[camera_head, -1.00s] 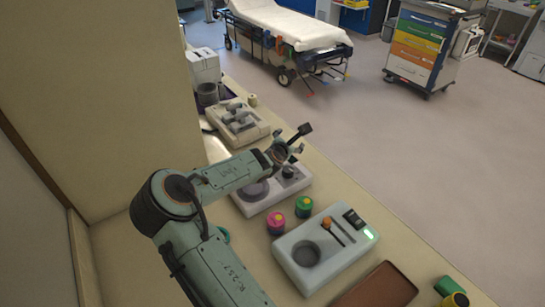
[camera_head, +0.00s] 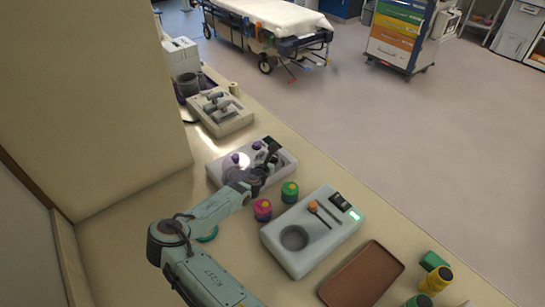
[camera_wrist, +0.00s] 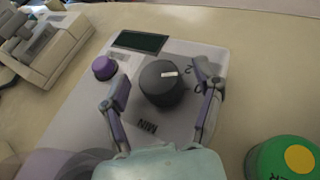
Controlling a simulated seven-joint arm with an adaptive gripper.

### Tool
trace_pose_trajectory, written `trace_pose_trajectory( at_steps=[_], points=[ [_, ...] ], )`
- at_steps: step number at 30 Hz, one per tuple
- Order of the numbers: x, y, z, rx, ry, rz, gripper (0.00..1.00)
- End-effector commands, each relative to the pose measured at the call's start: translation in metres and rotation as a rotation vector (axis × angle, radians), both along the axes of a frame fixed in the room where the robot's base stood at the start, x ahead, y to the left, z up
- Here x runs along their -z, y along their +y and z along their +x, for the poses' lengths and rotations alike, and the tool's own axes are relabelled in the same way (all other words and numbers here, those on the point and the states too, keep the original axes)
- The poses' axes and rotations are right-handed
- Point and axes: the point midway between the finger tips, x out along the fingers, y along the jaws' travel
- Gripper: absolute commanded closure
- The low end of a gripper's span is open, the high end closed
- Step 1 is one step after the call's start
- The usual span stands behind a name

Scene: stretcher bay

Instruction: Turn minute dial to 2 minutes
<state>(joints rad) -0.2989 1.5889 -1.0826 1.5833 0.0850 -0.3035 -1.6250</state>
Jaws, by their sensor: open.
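The minute dial (camera_wrist: 160,85) is a black round knob with a short white mark on top, seen in the wrist view. It stands on a pale timer unit (camera_wrist: 75,125) printed "MIN", with a "2" (camera_wrist: 188,71) beside the dial at its right. The white mark lies on the side of the dial near the "2". My gripper (camera_wrist: 163,77) is open, one finger left and one right of the dial; contact cannot be told. In the head view the arm largely hides the dial on the timer unit (camera_head: 218,173).
A purple knob (camera_wrist: 104,67) and dark display (camera_wrist: 141,41) sit beside the dial. A green pot (camera_head: 290,191) and pink pot (camera_head: 263,210) stand close to the unit. A second pale device (camera_head: 285,262) and brown tray (camera_head: 362,278) lie nearer.

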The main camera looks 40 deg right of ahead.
Motion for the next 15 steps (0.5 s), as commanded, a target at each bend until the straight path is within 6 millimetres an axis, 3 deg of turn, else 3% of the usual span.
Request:
trace_pose_trajectory(
  at_steps=[9, 15],
  points=[
    [0.0014, -0.0027, 0.0019, 0.0, 0.001, 0.0, 0.38],
    [0.0013, -0.0025, 0.002, -0.001, 0.001, 0.0, 0.98]
  ],
)
